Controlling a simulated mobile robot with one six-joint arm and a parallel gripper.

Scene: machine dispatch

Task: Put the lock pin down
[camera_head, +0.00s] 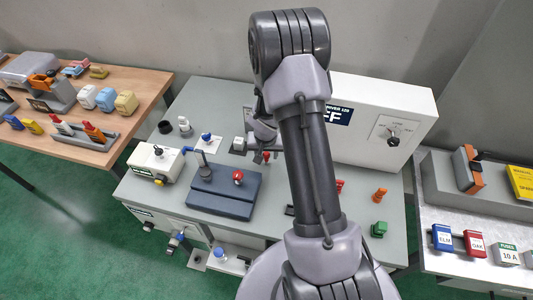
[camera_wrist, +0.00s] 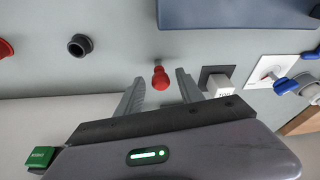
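A small red pin with a round head (camera_wrist: 160,80), seemingly the lock pin, is between the two fingers of my gripper (camera_wrist: 159,75) in the wrist view. There is a visible gap on both sides of it, so the fingers are open and apart from it. It appears to stand on the grey bench top. In the head view my gripper (camera_head: 264,150) is just behind the blue block (camera_head: 222,203), partly hidden by my arm, and a bit of red (camera_head: 266,157) shows at its tips.
A red knob (camera_head: 238,176) sits on the blue block. A white cube (camera_wrist: 219,86) on a dark pad is close beside the right finger in the wrist view. A black ring (camera_wrist: 80,45) and a green block (camera_wrist: 41,157) are to the left. A white cabinet (camera_head: 380,110) stands behind.

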